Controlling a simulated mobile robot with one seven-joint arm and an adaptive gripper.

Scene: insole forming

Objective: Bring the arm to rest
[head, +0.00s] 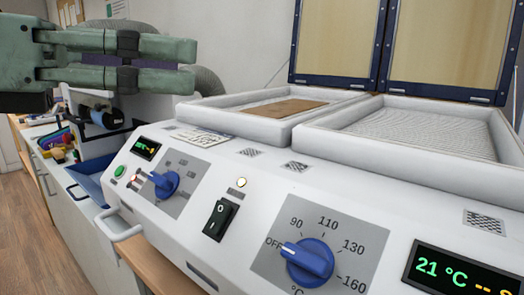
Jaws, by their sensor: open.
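My gripper (188,66) is at the upper left of the head view. Its green fingers point right and stand apart, with nothing between their tips. It is raised above the left end of the white forming machine (215,152) and appears clear of it. The machine's right blue knob (309,262) points toward OFF. The left blue knob (163,184) is turned, but its small labels are hard to read. The right display (460,270) reads 21 °C. The black rocker switch (220,221) is beside a small glowing lamp (241,182).
Two padded trays hold mesh beds. A brown sheet (290,107) lies on the left tray (226,113); the right tray (345,130) is bare. Two framed lids (337,38) stand raised behind. A side counter with a blue bin (87,182) and small items is at left.

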